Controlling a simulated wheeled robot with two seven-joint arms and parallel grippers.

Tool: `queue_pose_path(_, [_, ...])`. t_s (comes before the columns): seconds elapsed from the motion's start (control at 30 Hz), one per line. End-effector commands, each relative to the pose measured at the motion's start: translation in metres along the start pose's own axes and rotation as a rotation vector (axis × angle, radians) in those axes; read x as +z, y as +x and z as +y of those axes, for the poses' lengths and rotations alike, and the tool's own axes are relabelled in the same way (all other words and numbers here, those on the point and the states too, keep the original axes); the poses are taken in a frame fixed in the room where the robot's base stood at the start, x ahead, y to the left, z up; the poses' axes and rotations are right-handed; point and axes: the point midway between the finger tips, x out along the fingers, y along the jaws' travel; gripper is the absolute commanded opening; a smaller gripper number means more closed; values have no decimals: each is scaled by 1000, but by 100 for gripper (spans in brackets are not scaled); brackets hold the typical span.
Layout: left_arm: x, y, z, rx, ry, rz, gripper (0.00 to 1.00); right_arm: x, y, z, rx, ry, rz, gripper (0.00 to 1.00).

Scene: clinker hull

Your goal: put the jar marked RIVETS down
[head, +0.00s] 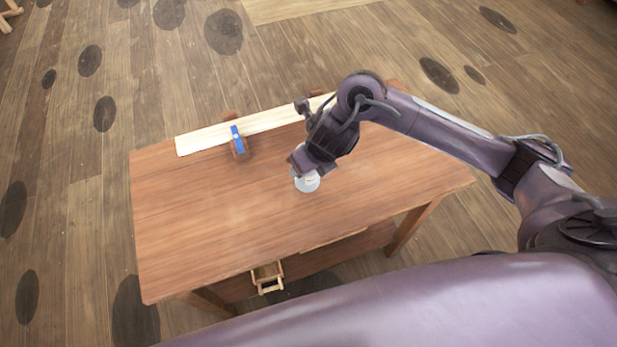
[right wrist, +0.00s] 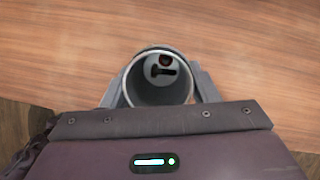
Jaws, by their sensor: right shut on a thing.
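A whitish jar (head: 308,183) is at the middle of the wooden table, under my right gripper (head: 303,172). In the right wrist view I look down into the open mouth of the jar (right wrist: 160,94); a few small dark pieces and a red spot show inside. The right gripper's two grey fingers are shut on the jar, one on each side. The jar looks upright. I cannot tell whether its base touches the tabletop. No RIVETS marking is readable in either view. My left gripper is not in view.
The wooden table (head: 215,215) is mostly bare on its left and front. A pale plank (head: 268,121) lies along its back edge, with a blue-and-brown clamp-like thing (head: 237,139) at it. A small wooden crate (head: 268,278) shows below the front edge.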

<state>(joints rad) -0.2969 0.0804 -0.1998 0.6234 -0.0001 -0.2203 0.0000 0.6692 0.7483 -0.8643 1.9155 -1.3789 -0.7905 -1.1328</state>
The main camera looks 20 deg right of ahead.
Motion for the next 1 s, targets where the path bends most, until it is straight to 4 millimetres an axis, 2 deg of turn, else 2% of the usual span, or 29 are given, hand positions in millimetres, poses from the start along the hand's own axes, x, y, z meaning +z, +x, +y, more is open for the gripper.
queue_pose_path(0.37, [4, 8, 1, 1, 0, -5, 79, -16, 40, 0, -1, 1, -1, 29])
queue_pose_path(0.8, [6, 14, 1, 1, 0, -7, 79, -19, 47, 0, -1, 0, -3, 29])
queue_pose_path(0.83, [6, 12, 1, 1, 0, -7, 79, -18, 46, 0, -1, -1, -2, 58])
queue_pose_path(0.97, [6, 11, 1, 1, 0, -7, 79, -18, 45, 0, -1, 0, -1, 75])
queue_pose_path(1.0, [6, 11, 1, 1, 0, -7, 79, -18, 45, 0, -1, 0, -1, 76])
